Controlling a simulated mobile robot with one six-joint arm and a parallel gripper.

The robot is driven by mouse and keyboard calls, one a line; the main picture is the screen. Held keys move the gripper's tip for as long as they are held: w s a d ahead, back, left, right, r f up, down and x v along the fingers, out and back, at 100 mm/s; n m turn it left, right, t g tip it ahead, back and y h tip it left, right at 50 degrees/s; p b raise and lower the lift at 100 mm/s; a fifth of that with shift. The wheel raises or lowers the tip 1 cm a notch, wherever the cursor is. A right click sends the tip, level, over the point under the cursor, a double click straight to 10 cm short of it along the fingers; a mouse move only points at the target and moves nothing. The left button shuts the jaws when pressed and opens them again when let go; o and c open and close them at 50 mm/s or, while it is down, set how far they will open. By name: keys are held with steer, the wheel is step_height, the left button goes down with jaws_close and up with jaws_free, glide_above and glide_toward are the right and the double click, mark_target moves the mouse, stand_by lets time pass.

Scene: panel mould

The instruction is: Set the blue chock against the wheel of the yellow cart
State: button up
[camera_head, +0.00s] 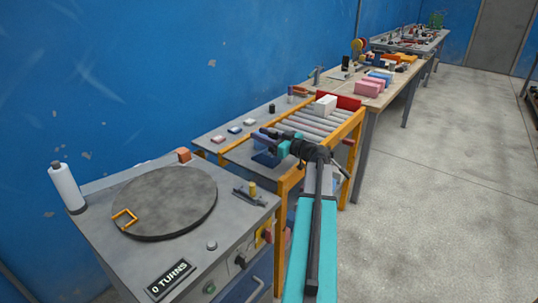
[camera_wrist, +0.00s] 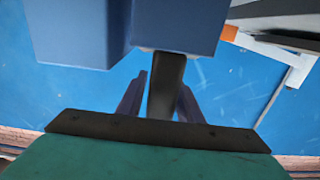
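In the wrist view, a large blue block (camera_wrist: 80,30), which I take to be the blue chock, fills the top. A dark bar, like a handle, runs down from it between the two fingers of my gripper (camera_wrist: 164,88). The fingers lie close against this bar on both sides, so my gripper looks shut on it. In the head view, the blue chock (camera_head: 265,159) is a small dark-blue shape beside my teal gripper (camera_head: 283,148), near the roller table. I cannot clearly make out the yellow cart or its wheel; my arm covers part of that area.
An orange-framed roller table (camera_head: 350,124) with a white box (camera_head: 326,104) stands behind my gripper. A grey bench with a round turntable (camera_head: 168,203) is at the left front. A long workbench (camera_head: 388,92) runs along the blue wall. The concrete floor (camera_head: 445,180) at right is clear.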

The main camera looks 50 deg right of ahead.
jaws_close()
stand_by(1.2)
